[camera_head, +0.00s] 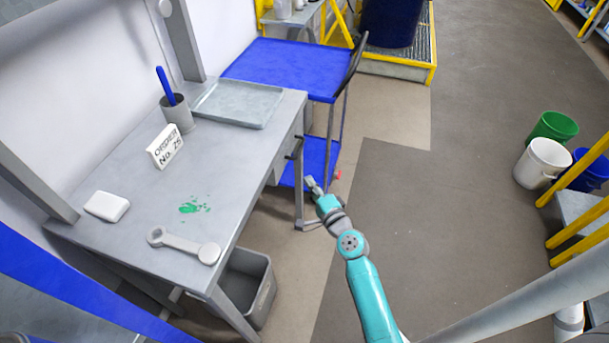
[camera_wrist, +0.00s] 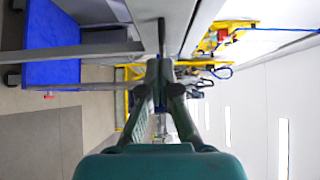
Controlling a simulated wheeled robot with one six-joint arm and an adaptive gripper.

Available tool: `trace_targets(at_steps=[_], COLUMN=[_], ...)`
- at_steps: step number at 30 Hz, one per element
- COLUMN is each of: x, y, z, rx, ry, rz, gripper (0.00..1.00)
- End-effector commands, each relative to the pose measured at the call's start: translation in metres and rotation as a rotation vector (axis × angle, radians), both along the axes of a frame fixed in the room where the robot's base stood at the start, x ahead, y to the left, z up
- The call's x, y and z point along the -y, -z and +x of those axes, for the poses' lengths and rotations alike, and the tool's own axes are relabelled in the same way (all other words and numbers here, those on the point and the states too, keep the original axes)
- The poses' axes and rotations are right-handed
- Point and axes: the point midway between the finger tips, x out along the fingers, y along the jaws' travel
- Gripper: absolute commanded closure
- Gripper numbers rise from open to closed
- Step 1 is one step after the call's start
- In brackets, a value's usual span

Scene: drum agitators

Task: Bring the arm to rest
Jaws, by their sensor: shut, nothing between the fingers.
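My arm is teal and reaches up from the lower middle of the head view. My gripper (camera_head: 313,184) is at its end, beside the right edge of the grey workbench (camera_head: 137,230), near the drawer handle (camera_head: 294,148). In the wrist view my gripper (camera_wrist: 160,68) has its fingers together with nothing held. The fingertips appear close to the bench's edge; whether they touch it I cannot tell.
On the bench are a tray (camera_head: 237,104), a pen cup (camera_head: 177,113), an order sign (camera_head: 165,146), a white block (camera_head: 107,206), a wrench (camera_head: 183,245) and a green stain (camera_head: 194,205). A blue cart (camera_head: 290,66) stands behind. Open floor (camera_head: 430,235) lies right.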

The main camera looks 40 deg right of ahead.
Motion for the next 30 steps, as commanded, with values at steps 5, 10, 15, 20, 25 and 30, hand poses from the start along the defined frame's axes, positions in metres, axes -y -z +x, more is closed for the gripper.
trace_targets(at_steps=[5, 10, 15, 20, 25, 30], x=[-0.003, -0.006, -0.006, -0.008, -0.031, -0.065], y=[0.0, 0.0, 0.0, 0.002, 0.02, 0.039], z=[-0.027, -0.039, -0.042, -0.045, -0.075, -0.132], rx=[0.0, 0.0, 0.001, -0.006, -0.071, -0.177], ry=[0.003, 0.001, 0.001, 0.001, 0.002, -0.006], rz=[0.001, 0.0, 0.0, -0.007, -0.093, -0.275], gripper=[1.0, 1.0, 1.0, 1.0, 1.0, 1.0])
